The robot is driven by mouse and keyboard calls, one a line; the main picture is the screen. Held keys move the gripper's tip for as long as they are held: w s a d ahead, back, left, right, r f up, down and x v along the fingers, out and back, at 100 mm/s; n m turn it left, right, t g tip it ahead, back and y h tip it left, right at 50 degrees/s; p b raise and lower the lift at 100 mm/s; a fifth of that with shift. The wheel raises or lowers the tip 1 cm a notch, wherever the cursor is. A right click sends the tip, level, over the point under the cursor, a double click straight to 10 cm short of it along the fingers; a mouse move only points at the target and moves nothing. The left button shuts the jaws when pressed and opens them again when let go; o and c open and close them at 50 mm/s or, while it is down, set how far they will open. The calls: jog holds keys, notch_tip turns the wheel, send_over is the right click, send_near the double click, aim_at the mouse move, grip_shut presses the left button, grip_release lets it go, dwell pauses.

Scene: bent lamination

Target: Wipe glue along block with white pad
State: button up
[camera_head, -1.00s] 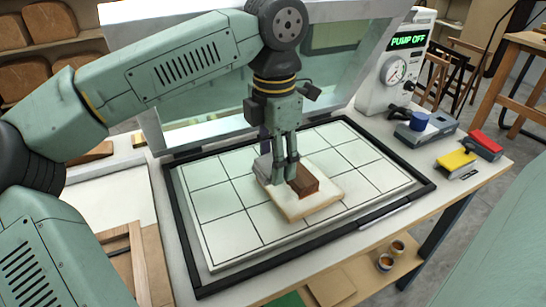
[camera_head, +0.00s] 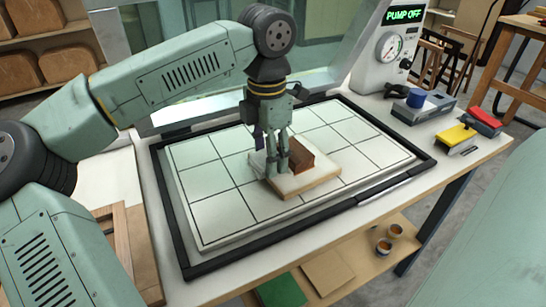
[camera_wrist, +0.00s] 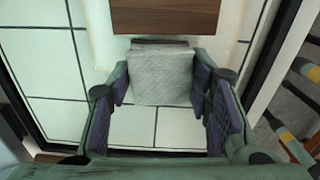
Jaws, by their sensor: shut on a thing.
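The brown wooden block (camera_head: 302,158) stands on a pale board (camera_head: 311,181) on the gridded white bed. The block's face also shows at the top of the wrist view (camera_wrist: 165,18). My gripper (camera_head: 277,168) is low over the board, at the block's left side in the head view. In the wrist view my gripper (camera_wrist: 160,82) is shut on the white pad (camera_wrist: 160,75), a pale textured square between the fingers. The pad's far edge is close to the block; whether it touches is unclear. No glue can be made out.
A black frame (camera_head: 185,255) surrounds the gridded bed (camera_head: 215,215). The pump box (camera_head: 385,50) reads "PUMP OFF". The bed's right side is clear.

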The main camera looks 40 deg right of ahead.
jog(key=shift+w+d+r, duration=0.1)
jog(key=shift+w+d, duration=0.1)
jog(key=shift+w, duration=0.8)
jog(key=shift+s+a+b, duration=0.25)
jog(key=shift+s, duration=1)
jog(key=shift+s+a+b, duration=0.2)
jog(key=shift+s, duration=1)
jog(key=shift+f, duration=0.45)
jog(key=shift+w, duration=0.2)
jog(key=shift+w+d+r, duration=0.15)
jog(key=shift+w, duration=0.55)
jog(key=shift+w+d, duration=0.15)
jog(key=shift+w, duration=0.7)
